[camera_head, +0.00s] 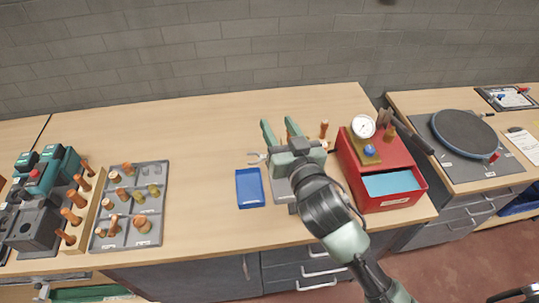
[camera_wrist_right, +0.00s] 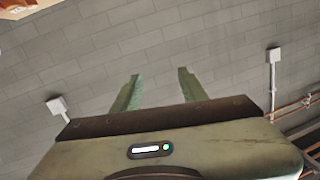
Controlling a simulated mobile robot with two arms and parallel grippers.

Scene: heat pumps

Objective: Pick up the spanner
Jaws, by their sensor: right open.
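A small silver tool end (camera_head: 257,158), which looks like the spanner's jaw, lies on the wooden workbench (camera_head: 215,120) just left of my right gripper. The rest of it is hidden behind the gripper. My right gripper (camera_head: 279,127) is open, with its two green fingers apart and pointing toward the back wall. It is over the bench, and nothing shows between the fingers in the right wrist view (camera_wrist_right: 158,90). I cannot tell its exact height above the bench. My left gripper is not in view.
A blue tray (camera_head: 250,188) lies left of my right gripper. A red box (camera_head: 400,195) with a pressure gauge (camera_head: 363,127) stands close on the right. A grey tray (camera_head: 100,240) of copper fittings is at left. The bench between is clear. A brick wall (camera_head: 180,45) is behind.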

